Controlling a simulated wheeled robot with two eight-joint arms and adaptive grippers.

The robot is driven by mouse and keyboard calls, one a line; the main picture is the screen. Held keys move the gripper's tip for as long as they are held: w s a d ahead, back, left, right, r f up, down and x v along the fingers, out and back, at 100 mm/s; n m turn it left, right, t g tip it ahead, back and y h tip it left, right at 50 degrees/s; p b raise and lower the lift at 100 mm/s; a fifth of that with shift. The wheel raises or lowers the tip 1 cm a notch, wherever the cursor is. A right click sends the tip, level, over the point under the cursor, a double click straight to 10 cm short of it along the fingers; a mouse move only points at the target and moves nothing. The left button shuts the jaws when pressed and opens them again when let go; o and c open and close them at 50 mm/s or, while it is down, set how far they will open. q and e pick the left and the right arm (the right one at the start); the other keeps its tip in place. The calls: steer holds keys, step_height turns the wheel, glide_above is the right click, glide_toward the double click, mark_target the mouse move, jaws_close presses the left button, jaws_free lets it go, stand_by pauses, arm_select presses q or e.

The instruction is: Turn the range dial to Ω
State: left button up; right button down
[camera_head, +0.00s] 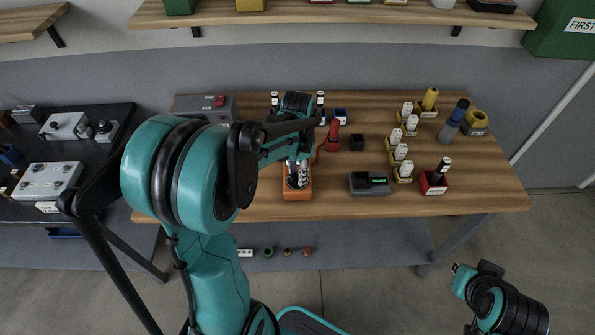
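An orange meter (297,195) lies near the front edge of the wooden bench, left of its middle. My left gripper (297,177) points down over it, and its fingertips are at the meter's face. The gripper and wrist cover most of that face, so the range dial and its marks are hidden. I cannot tell whether the fingers touch the dial or whether they are open or shut. The end of my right arm (490,295) is at the lower right, over the floor and away from the bench. Its fingers cannot be made out.
A dark grey device with a green display (372,183) sits right of the meter. A red holder (433,183), yellow holders with white pieces (403,168) and a blue-topped bottle (453,120) stand further right.

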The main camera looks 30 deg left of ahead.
mark_target(297, 174)
arm_select(q)
steer(key=shift+r, duration=0.1)
step_height(297, 174, up, 12)
stand_by(0.4)
stand_by(0.4)
steer(key=s+d+f+n+t+b, duration=0.1)
steer(key=s+d+f+n+t, duration=0.1)
steer(key=s+d, duration=0.3)
steer(key=s+d+f+n+t+b, duration=0.1)
steer(key=s+d+f+n+t, duration=0.2)
steer(key=s+d+t, duration=0.2)
steer(key=shift+s+d+n, duration=0.15)
steer(key=shift+s+n, duration=0.25)
steer(key=shift+s, duration=0.05)
